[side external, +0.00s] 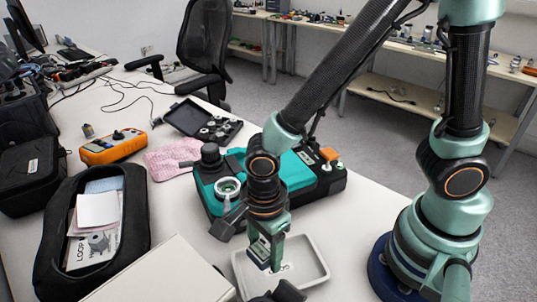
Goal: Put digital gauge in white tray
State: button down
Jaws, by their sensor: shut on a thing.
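My gripper (265,254) points down over the left part of the white tray (318,272). It is shut on a small grey-green piece with a dark face, which looks like the digital gauge (261,251). The fingers hide part of it, and its edges are hard to tell from the gripper. It seems to be within the tray's outline; I cannot tell whether it touches the tray floor. The tray is shallow, with a raised rim, and small marks show on its floor.
A teal and black instrument (312,176) stands just behind the tray. A black object (279,292) is at the tray's front edge. A white box (165,275) and an open black case (128,215) are left. An orange meter (113,147) lies farther back.

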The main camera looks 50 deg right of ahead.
aim_at(265, 262)
jog(key=shift+f, duration=1.9)
jog(key=shift+f, duration=0.15)
jog(key=shift+c, duration=0.8)
grip_release()
notch_tip(265, 262, up, 12)
jog(key=shift+r, duration=0.15)
jog(key=w+d+r+n+t, duration=0.2)
jog(key=d+r+n, duration=0.3)
jog(key=d+n, duration=0.4)
jog(key=w+d+r+n+t, duration=0.3)
jog(key=d+r+n, duration=0.3)
jog(key=d+n, duration=0.3)
jog(key=shift+w+d+n+t, duration=0.25)
jog(key=shift+d+n+t, duration=0.1)
jog(key=shift+n, duration=0.45)
